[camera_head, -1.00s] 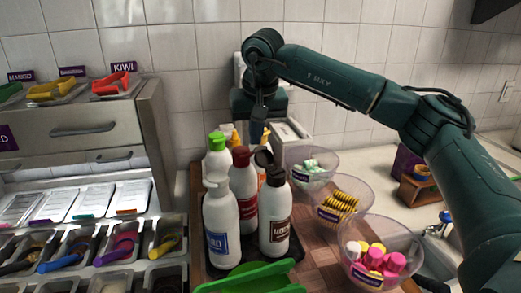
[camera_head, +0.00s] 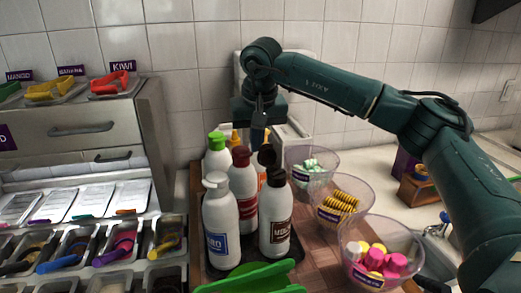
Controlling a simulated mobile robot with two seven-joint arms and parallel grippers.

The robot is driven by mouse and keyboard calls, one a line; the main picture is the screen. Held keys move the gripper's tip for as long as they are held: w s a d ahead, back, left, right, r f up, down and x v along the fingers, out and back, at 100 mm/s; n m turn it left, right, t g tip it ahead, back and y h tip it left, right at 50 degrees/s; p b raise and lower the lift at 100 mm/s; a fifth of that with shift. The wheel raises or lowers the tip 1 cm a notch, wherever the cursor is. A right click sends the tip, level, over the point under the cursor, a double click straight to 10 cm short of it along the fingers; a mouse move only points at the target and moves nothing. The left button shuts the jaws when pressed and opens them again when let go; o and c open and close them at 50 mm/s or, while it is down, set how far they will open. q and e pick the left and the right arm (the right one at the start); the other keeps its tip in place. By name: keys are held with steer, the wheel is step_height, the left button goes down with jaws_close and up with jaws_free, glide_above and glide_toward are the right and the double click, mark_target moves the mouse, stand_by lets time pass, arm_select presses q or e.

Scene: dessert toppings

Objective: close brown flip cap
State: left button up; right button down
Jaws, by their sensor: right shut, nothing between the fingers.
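The white bottle with a brown label (camera_head: 274,230) stands at the front right of a bottle group. Its dark brown cap (camera_head: 276,178) is on top, and the dark flip lid (camera_head: 267,155) stands up open behind it. My right gripper (camera_head: 259,138) reaches down from above, just behind and above the lid. It is shut and empty; its fingertips are small and partly hidden by the lid, so I cannot tell whether they touch it. My left gripper is out of view.
A white pump bottle (camera_head: 219,225), a red-capped bottle (camera_head: 242,190) and a green-capped bottle (camera_head: 217,150) stand close on the left. Clear bowls of toppings (camera_head: 342,205) stand to the right. A green object (camera_head: 250,280) lies in front.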

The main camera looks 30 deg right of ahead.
mark_target(266, 143)
stand_by(0.4)
steer(key=shift+s+r, duration=0.1)
steer(key=shift+s+d+r, duration=0.1)
steer(key=shift+s+r, duration=0.2)
steer(key=shift+s, duration=0.35)
steer(key=shift+s+d+r, duration=0.1)
steer(key=shift+s+r, duration=0.2)
steer(key=shift+s, duration=0.3)
steer(key=shift+s+r, duration=0.15)
steer(key=shift+s, duration=0.15)
